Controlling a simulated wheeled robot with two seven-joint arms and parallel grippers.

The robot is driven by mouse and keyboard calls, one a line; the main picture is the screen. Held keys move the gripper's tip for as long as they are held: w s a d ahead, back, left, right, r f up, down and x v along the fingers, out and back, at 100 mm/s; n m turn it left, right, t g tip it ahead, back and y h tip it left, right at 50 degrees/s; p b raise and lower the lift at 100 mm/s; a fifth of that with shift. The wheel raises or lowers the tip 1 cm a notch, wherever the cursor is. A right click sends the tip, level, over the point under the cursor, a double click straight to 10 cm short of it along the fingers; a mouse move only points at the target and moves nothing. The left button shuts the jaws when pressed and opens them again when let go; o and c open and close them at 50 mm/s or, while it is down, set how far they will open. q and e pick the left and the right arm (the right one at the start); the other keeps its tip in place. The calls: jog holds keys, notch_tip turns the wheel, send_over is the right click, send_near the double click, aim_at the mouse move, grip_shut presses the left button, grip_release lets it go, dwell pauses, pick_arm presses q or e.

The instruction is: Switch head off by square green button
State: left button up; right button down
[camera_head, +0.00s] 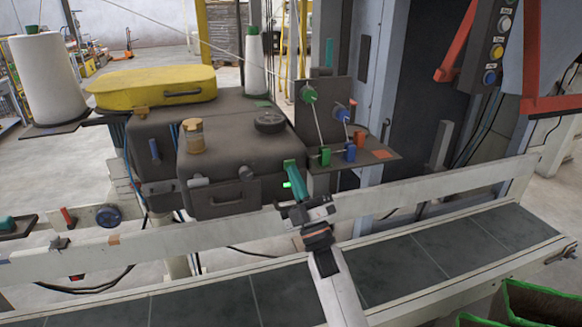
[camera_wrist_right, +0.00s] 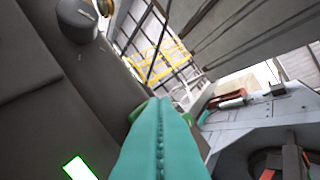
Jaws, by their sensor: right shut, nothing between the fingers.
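A small lit green square button (camera_head: 287,184) sits on the front of the dark grey sewing head (camera_head: 228,145), low at its right end. In the right wrist view the glowing green square (camera_wrist_right: 79,168) is at the lower left, on the dark housing. My right gripper (camera_head: 291,172) has teal fingers, shut and empty. Its tips are at the head's right end, just above and right of the lit square in the picture. In the wrist view the closed fingers (camera_wrist_right: 160,125) stand right of the square, with a green part (camera_wrist_right: 139,109) partly hidden behind them. I cannot tell whether the tips touch anything.
A thread guide bracket (camera_head: 322,110) with green and blue knobs stands right of the head. A white rail (camera_head: 440,190) and dark conveyor (camera_head: 410,262) run below. A yellow cover (camera_head: 152,86) and thread cone (camera_head: 46,78) are at left. A button panel (camera_head: 495,50) hangs upper right.

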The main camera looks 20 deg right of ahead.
jog(key=shift+w+b, duration=0.3)
jog(key=shift+w, duration=0.1)
jog(key=shift+s, duration=0.15)
dwell(0.4)
jog(key=shift+s+p, duration=0.5)
jog(key=shift+s, duration=0.35)
jog(key=s+p, duration=0.2)
jog(key=s, duration=0.4)
jog(key=shift+d, duration=0.15)
